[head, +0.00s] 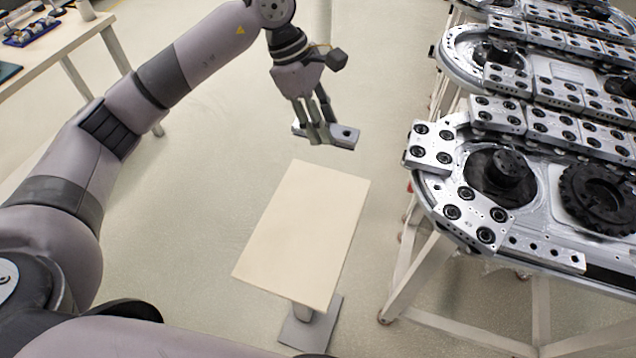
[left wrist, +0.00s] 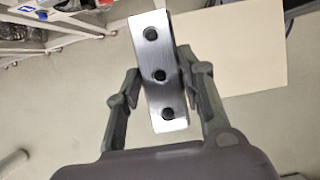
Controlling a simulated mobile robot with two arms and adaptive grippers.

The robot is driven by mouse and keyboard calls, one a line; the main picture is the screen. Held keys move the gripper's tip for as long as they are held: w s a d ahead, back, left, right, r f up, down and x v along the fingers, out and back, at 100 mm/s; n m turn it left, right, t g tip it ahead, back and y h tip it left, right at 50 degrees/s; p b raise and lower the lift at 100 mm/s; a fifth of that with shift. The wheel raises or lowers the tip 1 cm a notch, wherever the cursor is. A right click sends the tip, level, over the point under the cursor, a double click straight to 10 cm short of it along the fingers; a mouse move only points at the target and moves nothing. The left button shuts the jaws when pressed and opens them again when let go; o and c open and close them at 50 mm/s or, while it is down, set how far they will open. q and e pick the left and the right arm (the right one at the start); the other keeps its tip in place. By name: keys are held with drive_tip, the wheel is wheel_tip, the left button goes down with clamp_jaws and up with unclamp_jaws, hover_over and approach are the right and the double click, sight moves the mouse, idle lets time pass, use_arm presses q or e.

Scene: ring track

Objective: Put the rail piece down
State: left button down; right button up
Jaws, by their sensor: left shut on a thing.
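A small silver metal rail piece (head: 345,133) with dark holes is held by my left gripper (head: 318,136) in the head view. In the left wrist view the rail piece (left wrist: 160,75) shows three holes in a row and lies between the two fingers of the left gripper (left wrist: 165,92), which are shut on it. The piece is in the air, beyond the far edge of a pale rectangular stand top (head: 303,230). The stand top (left wrist: 235,60) also shows at the upper right of the wrist view, and its visible surface is bare. My right gripper is not in view.
A ring track (head: 550,253) with metal carriages (head: 433,146) on a white frame stands at the right. A table (head: 50,45) with small parts is at the upper left. The floor between them is clear around the stand.

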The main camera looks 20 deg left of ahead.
use_arm(q)
wheel_tip(320, 180, down, 10)
drive_tip(key=shift+f+p, duration=0.15)
drive_tip(key=shift+p, duration=0.8)
drive_tip(key=shift+f, duration=0.75)
wheel_tip(320, 180, down, 4)
drive_tip(key=shift+r+p, duration=0.25)
drive_tip(key=shift+p, duration=0.2)
drive_tip(key=c, duration=1.5)
unclamp_jaws()
drive_tip(key=shift+f, duration=0.2)
drive_tip(key=o, duration=0.4)
drive_tip(key=shift+o, duration=0.2)
drive_tip(key=shift+r, duration=0.1)
